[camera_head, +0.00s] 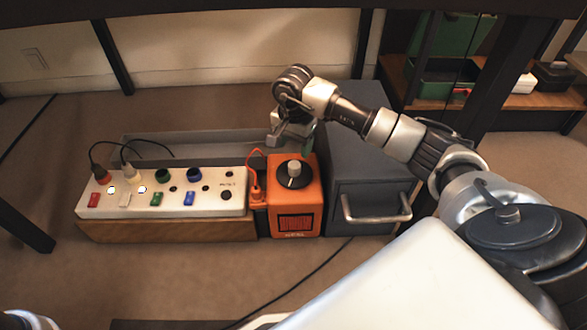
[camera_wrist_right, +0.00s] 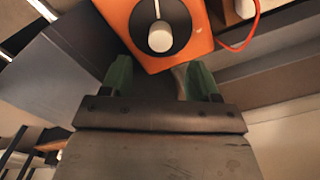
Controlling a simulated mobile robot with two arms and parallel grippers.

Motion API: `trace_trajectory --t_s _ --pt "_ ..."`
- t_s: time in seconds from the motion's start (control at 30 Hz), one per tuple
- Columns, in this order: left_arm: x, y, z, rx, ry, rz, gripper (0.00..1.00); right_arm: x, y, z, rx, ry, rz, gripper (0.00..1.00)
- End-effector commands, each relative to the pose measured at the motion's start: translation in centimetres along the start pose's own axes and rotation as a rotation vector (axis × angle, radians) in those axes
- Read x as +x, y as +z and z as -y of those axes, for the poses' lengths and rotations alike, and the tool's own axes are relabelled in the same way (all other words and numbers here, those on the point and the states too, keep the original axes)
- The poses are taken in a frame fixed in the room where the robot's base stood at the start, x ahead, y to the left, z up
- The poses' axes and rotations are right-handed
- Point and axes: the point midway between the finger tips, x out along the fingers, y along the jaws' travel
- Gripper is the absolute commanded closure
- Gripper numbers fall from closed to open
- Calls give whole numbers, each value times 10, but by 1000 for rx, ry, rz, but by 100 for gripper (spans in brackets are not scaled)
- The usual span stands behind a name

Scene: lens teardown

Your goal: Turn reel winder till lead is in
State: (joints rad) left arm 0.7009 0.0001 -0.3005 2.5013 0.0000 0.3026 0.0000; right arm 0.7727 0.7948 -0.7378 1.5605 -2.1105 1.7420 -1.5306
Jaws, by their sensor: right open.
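The reel winder is an orange box (camera_head: 295,218) in the middle of the head view. On its top is a round black dial (camera_head: 294,174) with a light knob and a white mark. An orange lead (camera_head: 256,165) runs from the box's left side to an orange plug (camera_head: 257,192) beside the white panel. My right gripper (camera_head: 304,149) is just behind the dial. In the right wrist view its green fingers (camera_wrist_right: 161,78) are apart with nothing between them, and the knob (camera_wrist_right: 161,37) lies just beyond them, apart. My left gripper does not show.
A white panel (camera_head: 205,203) with coloured switches, sockets and two plugged leads stands on a wooden base to the left. A grey drawer unit (camera_head: 365,180) with a handle stands close on the right. A grey tray (camera_head: 215,145) lies behind. Floor in front is mostly clear.

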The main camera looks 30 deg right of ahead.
Motion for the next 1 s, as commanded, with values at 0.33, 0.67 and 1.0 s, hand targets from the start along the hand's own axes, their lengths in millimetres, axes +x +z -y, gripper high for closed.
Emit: trace_trajectory --t_s 0.33,0.67,1.0 --pt "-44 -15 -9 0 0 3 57 70 1 0 2 -2 4 39" --pt "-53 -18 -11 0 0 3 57 85 1 1 1 -3 3 39" --pt "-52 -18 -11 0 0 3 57 85 1 1 1 -3 4 59"
